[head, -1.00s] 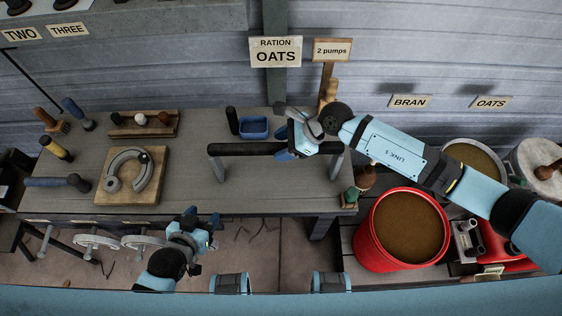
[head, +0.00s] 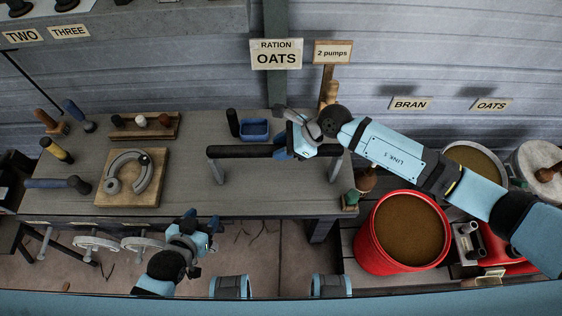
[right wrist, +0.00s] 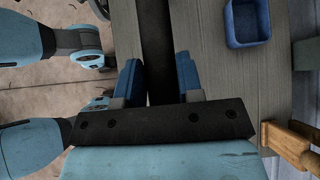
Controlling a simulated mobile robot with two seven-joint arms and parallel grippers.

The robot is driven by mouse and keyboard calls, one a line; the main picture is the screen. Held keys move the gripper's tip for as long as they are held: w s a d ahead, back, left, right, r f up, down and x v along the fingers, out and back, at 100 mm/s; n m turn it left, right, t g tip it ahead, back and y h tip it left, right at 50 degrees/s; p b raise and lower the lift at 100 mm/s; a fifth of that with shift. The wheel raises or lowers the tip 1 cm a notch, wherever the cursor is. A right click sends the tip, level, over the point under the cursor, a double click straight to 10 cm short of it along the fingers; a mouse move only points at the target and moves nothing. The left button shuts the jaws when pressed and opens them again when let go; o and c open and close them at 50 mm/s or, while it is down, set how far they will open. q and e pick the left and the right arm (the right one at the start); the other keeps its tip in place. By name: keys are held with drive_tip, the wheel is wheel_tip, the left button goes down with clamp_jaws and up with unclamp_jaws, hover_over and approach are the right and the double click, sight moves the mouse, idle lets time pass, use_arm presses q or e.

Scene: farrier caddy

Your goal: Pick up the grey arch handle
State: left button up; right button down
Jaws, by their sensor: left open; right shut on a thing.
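The grey arch handle (head: 238,152) spans the right half of the workbench, with a dark crossbar and a grey leg at each end. My right gripper (head: 283,147) is shut on the crossbar, right of its middle. In the right wrist view the dark bar (right wrist: 158,50) runs between the two blue fingers (right wrist: 160,80). The legs seem to be at the bench top; any gap under them cannot be told. My left gripper (head: 201,216) is open and empty, low in front of the bench's front edge.
A blue tray (head: 255,138) and a dark upright cylinder (head: 233,122) stand just behind the handle. A wooden board with a horseshoe (head: 110,186) lies to the left. A red bucket (head: 365,235) stands at the right. The bench between board and handle is clear.

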drive_tip(key=shift+s+p, duration=0.25)
drive_tip(key=shift+p, duration=0.45)
drive_tip(key=shift+w+r+p, duration=0.15)
drive_tip(key=shift+r+p, duration=1.45)
drive_tip(key=shift+r, duration=1.15)
